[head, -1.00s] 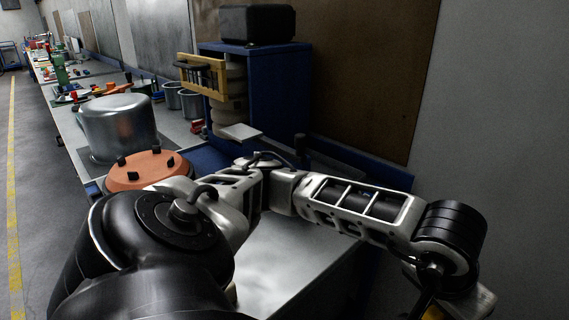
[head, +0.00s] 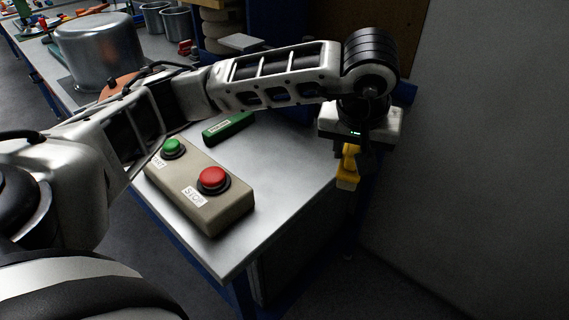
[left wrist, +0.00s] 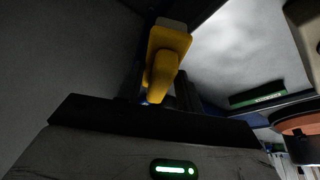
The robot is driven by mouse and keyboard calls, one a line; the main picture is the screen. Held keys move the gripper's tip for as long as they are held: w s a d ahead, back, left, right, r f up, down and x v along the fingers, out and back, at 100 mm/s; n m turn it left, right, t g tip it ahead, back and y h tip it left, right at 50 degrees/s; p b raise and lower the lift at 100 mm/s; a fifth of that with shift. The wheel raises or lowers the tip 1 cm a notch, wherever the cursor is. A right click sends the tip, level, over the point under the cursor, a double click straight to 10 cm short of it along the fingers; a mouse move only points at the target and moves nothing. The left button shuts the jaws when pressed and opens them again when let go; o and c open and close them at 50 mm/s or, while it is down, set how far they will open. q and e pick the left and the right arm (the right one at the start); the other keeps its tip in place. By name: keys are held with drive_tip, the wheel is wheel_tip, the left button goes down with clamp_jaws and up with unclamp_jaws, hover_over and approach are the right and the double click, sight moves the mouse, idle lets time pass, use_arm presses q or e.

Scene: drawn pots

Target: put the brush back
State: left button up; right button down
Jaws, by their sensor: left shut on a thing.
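My left gripper (head: 350,155) is at the right edge of the bench, pointing down. It is shut on a yellow thing, which I take to be the brush (head: 347,174). The brush hangs below the fingers, at or just past the bench edge. In the left wrist view the yellow brush (left wrist: 165,62) shows in front of the gripper body, with a pale end at the far side. Its bristles cannot be made out clearly. A green bar with a white label (head: 228,128) lies on the bench to the left. My right gripper is out of view.
A beige control box (head: 205,190) with a green button and a red STOP button stands on the bench (head: 285,185). A large metal pot (head: 100,48) is behind at the left. A grey wall (head: 480,140) rises at the right. The bench's right part is bare.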

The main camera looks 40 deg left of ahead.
use_arm(q)
drive_tip(key=w+d+r+n+y+b, duration=0.1)
drive_tip(key=w+d+r+n+b, duration=0.1)
drive_tip(key=w+r+n+b, duration=0.3)
drive_tip(key=shift+m+g+y, duration=0.3)
drive_tip(key=shift+m, duration=0.1)
drive_tip(key=s+a+f, duration=0.1)
drive_tip(key=a+f, duration=0.1)
drive_tip(key=a, duration=0.2)
drive_tip(key=s+a+f+p, duration=0.1)
drive_tip(key=a+f, duration=0.2)
drive_tip(key=a, duration=0.1)
drive_tip(key=s+a+f+p, duration=0.1)
drive_tip(key=a+f, duration=0.2)
drive_tip(key=a, duration=0.1)
drive_tip(key=shift+a, duration=0.4)
drive_tip(key=f, duration=0.1)
drive_tip(key=a+f+p, duration=0.1)
drive_tip(key=f, duration=0.1)
drive_tip(key=shift+s, duration=0.1)
drive_tip(key=shift+d+f, duration=0.1)
drive_tip(key=shift+f, duration=0.4)
drive_tip(key=shift+f, duration=0.1)
